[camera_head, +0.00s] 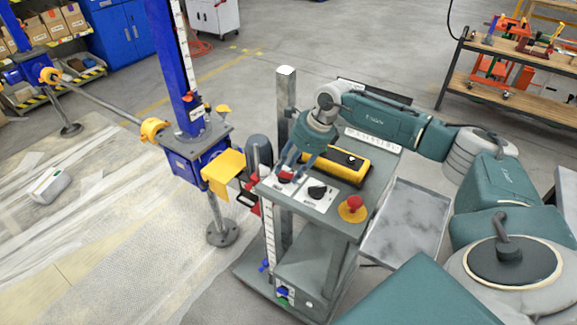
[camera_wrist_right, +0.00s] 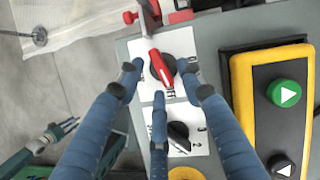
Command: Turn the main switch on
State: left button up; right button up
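The main switch is a red rotary handle (camera_wrist_right: 160,68) on a white plate at the panel's edge; it also shows as a small red spot in the head view (camera_head: 285,177). In the wrist view the handle is tilted, its upper end leaning left. My right gripper (camera_head: 288,168) is above the switch. Its blue fingers (camera_wrist_right: 160,85) are spread around the handle, with visible gaps at both sides. Whether any finger touches it I cannot tell. A black knob (camera_wrist_right: 178,135) on a similar plate sits beside the switch, also in the head view (camera_head: 317,191).
A yellow-and-black pendant (camera_head: 343,163) lies on the panel beside the switch. A red emergency stop button (camera_head: 354,203) is at the panel's near edge. A grey tray (camera_head: 405,222) is attached right of the cart. A blue screw jack (camera_head: 190,155) with a yellow part stands close on the left.

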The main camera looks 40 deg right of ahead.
jog(key=shift+w+a+f, duration=0.2)
jog(key=shift+f, duration=0.45)
